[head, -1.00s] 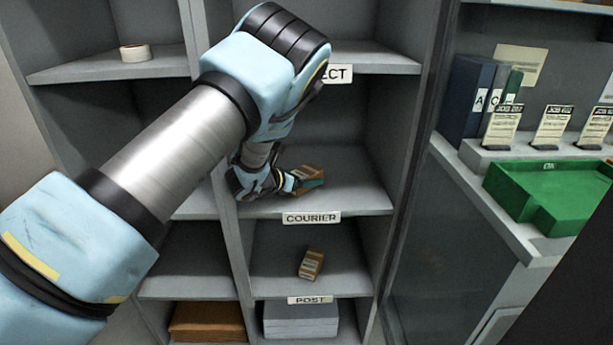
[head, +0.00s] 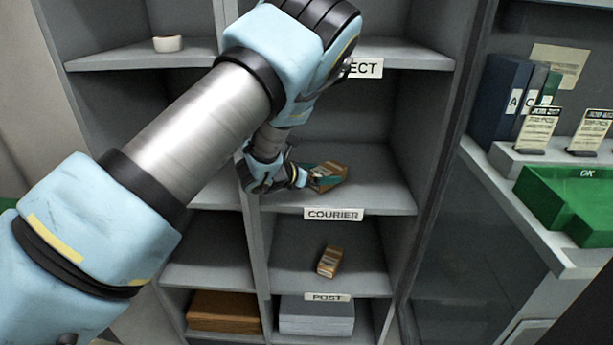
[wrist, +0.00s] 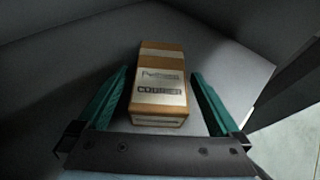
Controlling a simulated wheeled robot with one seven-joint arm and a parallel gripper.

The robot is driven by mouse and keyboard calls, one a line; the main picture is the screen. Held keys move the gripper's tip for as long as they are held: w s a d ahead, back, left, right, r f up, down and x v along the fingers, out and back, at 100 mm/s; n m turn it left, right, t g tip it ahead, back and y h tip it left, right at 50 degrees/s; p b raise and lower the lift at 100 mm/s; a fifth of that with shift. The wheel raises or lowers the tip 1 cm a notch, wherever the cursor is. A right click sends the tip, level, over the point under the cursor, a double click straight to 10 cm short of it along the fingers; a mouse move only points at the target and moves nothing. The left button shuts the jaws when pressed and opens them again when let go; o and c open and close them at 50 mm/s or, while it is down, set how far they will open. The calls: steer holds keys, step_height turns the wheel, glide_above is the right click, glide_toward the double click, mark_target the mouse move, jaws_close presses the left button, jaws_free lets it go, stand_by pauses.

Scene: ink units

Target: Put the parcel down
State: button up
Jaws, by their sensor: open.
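The parcel (head: 332,172) is a small brown box resting on the shelf labelled COURIER (head: 390,201). In the wrist view the parcel (wrist: 160,78) lies flat, with a pale label reading COURIER facing up and pale tape across its far part. My gripper (head: 314,178) reaches into that shelf from the left. In the wrist view its two green fingers (wrist: 163,102) stand apart on either side of the parcel's near part, with a gap visible on each side. The parcel's near end sits close to the gripper's palm.
Another small brown parcel (head: 330,261) lies on the POST shelf (head: 290,284) below. A tape roll (head: 168,44) is at upper left. A green tray (head: 565,200) and binders (head: 508,95) are on the right.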

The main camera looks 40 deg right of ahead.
steer(key=b+v, duration=0.1)
steer(key=v, duration=0.7)
steer(key=shift+a+r+b, duration=0.1)
steer(key=shift+a+b, duration=0.1)
steer(key=shift+b, duration=0.15)
